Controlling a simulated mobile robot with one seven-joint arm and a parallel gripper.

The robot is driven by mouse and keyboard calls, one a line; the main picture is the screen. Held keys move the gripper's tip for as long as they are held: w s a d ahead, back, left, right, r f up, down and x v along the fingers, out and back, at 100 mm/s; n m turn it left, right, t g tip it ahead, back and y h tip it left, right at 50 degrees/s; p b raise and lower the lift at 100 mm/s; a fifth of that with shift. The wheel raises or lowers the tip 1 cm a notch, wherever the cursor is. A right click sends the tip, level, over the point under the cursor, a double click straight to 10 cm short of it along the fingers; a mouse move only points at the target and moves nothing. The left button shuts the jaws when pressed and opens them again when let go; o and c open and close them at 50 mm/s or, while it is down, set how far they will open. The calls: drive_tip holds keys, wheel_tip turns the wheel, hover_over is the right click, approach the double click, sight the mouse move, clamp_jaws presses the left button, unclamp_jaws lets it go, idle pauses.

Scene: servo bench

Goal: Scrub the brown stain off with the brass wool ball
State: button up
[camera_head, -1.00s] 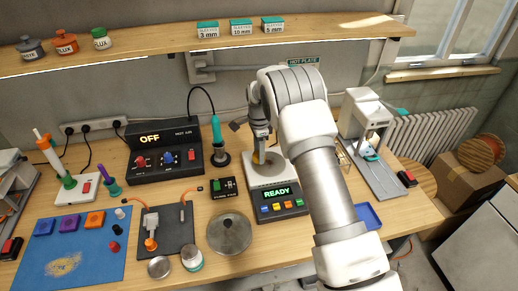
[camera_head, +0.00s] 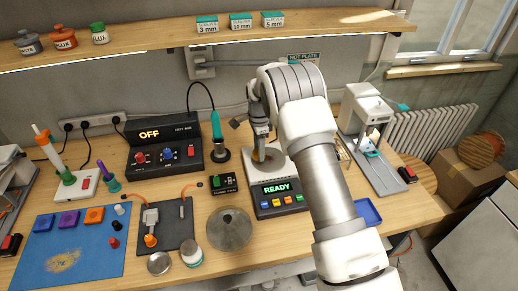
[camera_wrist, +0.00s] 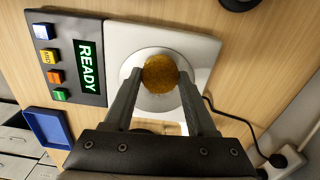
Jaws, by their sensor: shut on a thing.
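The brass wool ball (camera_wrist: 160,72) is round and golden brown in the wrist view. My gripper (camera_wrist: 159,76) is shut on it, one finger on each side. My gripper (camera_head: 259,153) is over the hot plate (camera_head: 282,166) in the head view, with its fingers pointing down. The pale plate top (camera_wrist: 200,50) with a grey disc is behind the ball. I cannot tell whether the ball touches it. A speckled yellow-brown stain (camera_head: 62,261) lies on the blue mat (camera_head: 95,268) at the lower left, far from my gripper.
The station's panel (camera_head: 280,198) reads READY. A round metal disc (camera_head: 229,229), a dark pad (camera_head: 172,238), a jar (camera_head: 191,254) and a small round tin (camera_head: 159,264) lie between the hot plate and mat. Coloured blocks (camera_head: 69,219) line the mat's back. A shelf (camera_head: 150,47) runs above.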

drive_tip(key=shift+f+b, duration=0.45)
drive_tip(key=shift+f, duration=0.2)
drive_tip(key=shift+w+d+r+b, duration=0.1)
drive_tip(key=shift+w+d+b, duration=0.1)
drive_tip(key=shift+d, duration=0.7)
drive_tip(key=shift+w+d+b, duration=0.15)
drive_tip(key=shift+w+d, duration=0.05)
drive_tip(key=shift+d, duration=0.7)
drive_tip(key=shift+w+d+f+b, duration=0.15)
drive_tip(key=shift+d+b, duration=0.15)
drive_tip(key=shift+d, duration=0.55)
drive_tip(key=shift+w+d+f+b, duration=0.15)
drive_tip(key=shift+d+b, duration=0.15)
drive_tip(key=shift+d, duration=0.5)
drive_tip(key=shift+s+a+b, duration=0.15)
drive_tip(key=shift+s+a, duration=0.15)
drive_tip(key=shift+a, duration=0.9)
drive_tip(key=shift+s+a+b, duration=0.1)
drive_tip(key=shift+s+a, duration=0.15)
drive_tip(key=shift+a, duration=0.9)
drive_tip(key=shift+s+a+b, duration=0.15)
drive_tip(key=shift+s+a, duration=0.15)
drive_tip(key=shift+a, duration=0.9)
drive_tip(key=shift+r, duration=0.15)
drive_tip(key=shift+w+d+r+p, duration=0.1)
drive_tip(key=shift+r+p, duration=0.7)
drive_tip(key=shift+r, duration=0.7)
drive_tip(key=shift+w+r+p, duration=0.1)
drive_tip(key=shift+r+p, duration=0.65)
drive_tip(key=shift+r, duration=0.75)
